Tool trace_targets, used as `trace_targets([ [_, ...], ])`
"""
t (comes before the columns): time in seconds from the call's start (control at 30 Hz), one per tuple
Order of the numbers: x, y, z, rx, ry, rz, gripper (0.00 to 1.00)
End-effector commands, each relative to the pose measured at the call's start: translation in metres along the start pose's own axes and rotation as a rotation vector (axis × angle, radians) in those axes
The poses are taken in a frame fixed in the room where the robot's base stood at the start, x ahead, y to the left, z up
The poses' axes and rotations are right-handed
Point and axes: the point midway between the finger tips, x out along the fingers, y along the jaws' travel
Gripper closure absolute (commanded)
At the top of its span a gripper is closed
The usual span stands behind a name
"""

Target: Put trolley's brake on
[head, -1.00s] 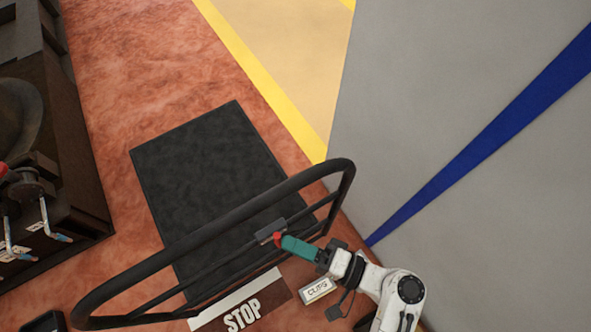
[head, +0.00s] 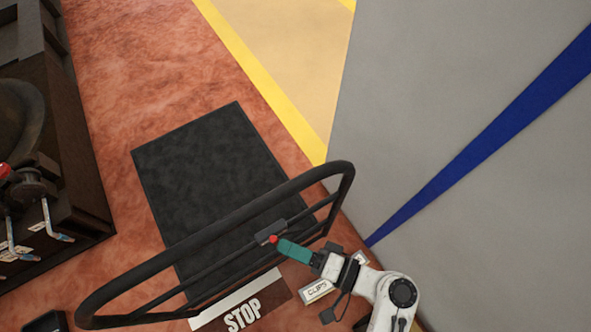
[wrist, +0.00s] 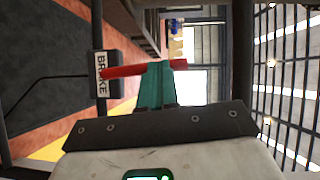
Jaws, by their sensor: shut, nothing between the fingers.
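The trolley's black tubular handle frame (head: 220,222) crosses the lower middle of the head view. A dark brake box (head: 271,231) sits on its crossbar. In the wrist view this box (wrist: 104,75) bears the label BRAKE. A red lever (wrist: 125,72) sticks out of it to the right. In the head view only a small red spot of the lever (head: 273,239) shows, by the fingertips. My gripper (head: 280,244), with teal fingers, is shut and empty. In the wrist view its fingertips (wrist: 155,82) lie at the lever; I cannot tell whether they touch it.
A dark flat rectangle (head: 205,180) lies beyond the frame, with a STOP sign (head: 243,313) below it. A CLIPS label (head: 317,291) is near my wrist. A dark machine with levers (head: 45,225) stands at left. A grey surface with a blue stripe (head: 480,155) fills the right.

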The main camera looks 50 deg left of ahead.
Motion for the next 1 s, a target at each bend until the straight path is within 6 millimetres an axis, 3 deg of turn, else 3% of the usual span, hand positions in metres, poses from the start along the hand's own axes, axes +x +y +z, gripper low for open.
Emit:
trace_targets([
  [0.4, 0.014, -0.006, 0.023, -0.272, 0.0, 0.181, 1.0],
  [1.0, 0.039, 0.013, 0.059, -0.743, -0.001, 0.497, 1.0],
])
